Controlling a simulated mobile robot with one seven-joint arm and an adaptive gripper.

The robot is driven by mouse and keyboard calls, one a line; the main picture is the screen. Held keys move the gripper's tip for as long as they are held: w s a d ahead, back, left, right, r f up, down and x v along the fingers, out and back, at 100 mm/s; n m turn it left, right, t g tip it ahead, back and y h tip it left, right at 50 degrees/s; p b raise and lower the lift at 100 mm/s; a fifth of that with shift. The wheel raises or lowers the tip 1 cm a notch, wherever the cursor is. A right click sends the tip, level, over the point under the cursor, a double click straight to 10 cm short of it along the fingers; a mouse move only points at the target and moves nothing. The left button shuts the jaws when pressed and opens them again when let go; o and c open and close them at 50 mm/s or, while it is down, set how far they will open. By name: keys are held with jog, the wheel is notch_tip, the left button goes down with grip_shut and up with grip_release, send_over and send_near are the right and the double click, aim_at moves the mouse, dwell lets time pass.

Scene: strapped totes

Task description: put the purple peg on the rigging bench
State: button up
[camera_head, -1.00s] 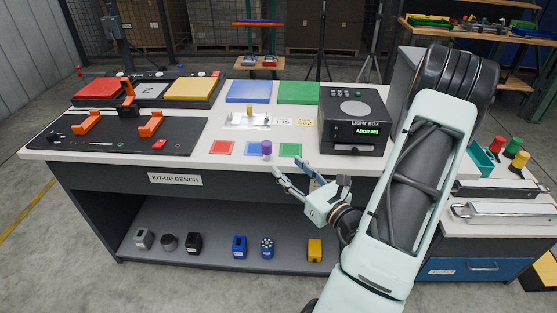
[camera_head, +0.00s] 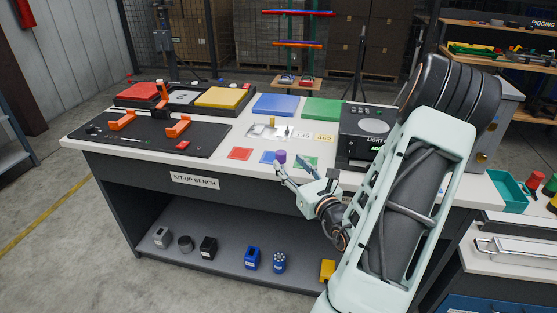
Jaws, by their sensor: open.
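The purple peg (camera_head: 281,156) stands upright on the white top of the kit-up bench (camera_head: 222,170), between a blue square and a green square. My gripper (camera_head: 288,167) is open and empty at the bench's front edge. Its fingertips are just in front of the peg in the picture, and one finger overlaps the area close below it. I cannot tell whether they touch it. A bench with a sign reading "RIGGING" (camera_head: 541,26) is at the far upper right, partly cut off by the frame.
The light box (camera_head: 368,120) stands right of the peg, partly behind my arm. A black board (camera_head: 150,135) with orange brackets lies at left. Blue (camera_head: 275,105) and green (camera_head: 324,109) pads lie at the back. A teal bin (camera_head: 508,190) and coloured pegs are at right.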

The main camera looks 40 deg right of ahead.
aim_at(284, 156)
jog(key=w, duration=0.3)
jog(key=w+d, duration=0.1)
jog(key=w, duration=0.2)
jog(key=shift+w+d, duration=0.15)
jog(key=shift+w, duration=0.15)
jog(key=shift+c, duration=0.2)
grip_shut()
